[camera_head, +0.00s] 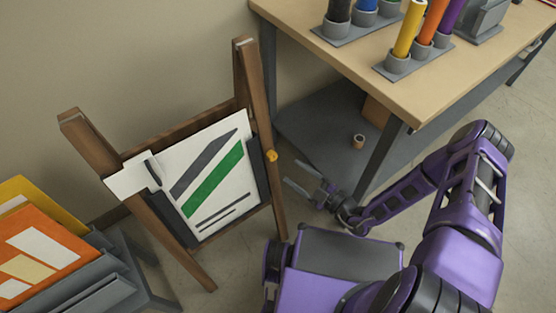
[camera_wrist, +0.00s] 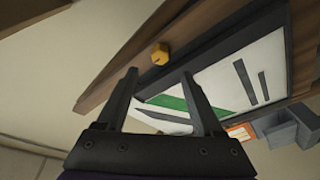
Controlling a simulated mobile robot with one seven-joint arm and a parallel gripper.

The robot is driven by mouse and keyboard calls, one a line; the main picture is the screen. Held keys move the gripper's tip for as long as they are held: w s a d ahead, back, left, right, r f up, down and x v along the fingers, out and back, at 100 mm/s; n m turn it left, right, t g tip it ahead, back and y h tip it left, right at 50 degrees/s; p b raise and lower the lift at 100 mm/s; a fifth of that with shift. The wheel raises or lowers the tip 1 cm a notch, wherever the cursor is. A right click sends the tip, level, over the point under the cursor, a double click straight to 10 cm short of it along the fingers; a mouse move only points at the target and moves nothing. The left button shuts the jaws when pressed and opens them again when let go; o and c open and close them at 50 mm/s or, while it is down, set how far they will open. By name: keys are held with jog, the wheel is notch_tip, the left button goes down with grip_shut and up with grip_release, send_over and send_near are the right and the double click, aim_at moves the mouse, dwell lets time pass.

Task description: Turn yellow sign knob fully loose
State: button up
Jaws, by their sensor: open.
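The yellow knob (camera_head: 271,155) sits on the outer side of the right wooden leg of an easel (camera_head: 243,92). The easel holds a white sign (camera_head: 240,180) with grey and green stripes. In the wrist view the yellow knob (camera_wrist: 160,54) shows just beyond the fingertips, on the brown wooden leg (camera_wrist: 200,48). My gripper (camera_head: 298,177) is to the right of the knob and apart from it, with its fingers pointing toward the easel. In the wrist view my gripper (camera_wrist: 160,74) is open and empty, its two dark fingers spread with the knob ahead of the gap.
A workbench (camera_head: 400,70) with coloured cylinders in grey holders stands at the right, above a grey lower shelf (camera_head: 325,140) near my gripper. A small roll (camera_head: 358,141) is on that shelf. A rack (camera_head: 100,290) with orange and yellow boards stands at the lower left.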

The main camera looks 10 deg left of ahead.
aim_at(274, 158)
jog(key=x, duration=0.8)
jog(key=shift+c, duration=0.3)
jog(key=shift+d, duration=0.1)
grip_shut()
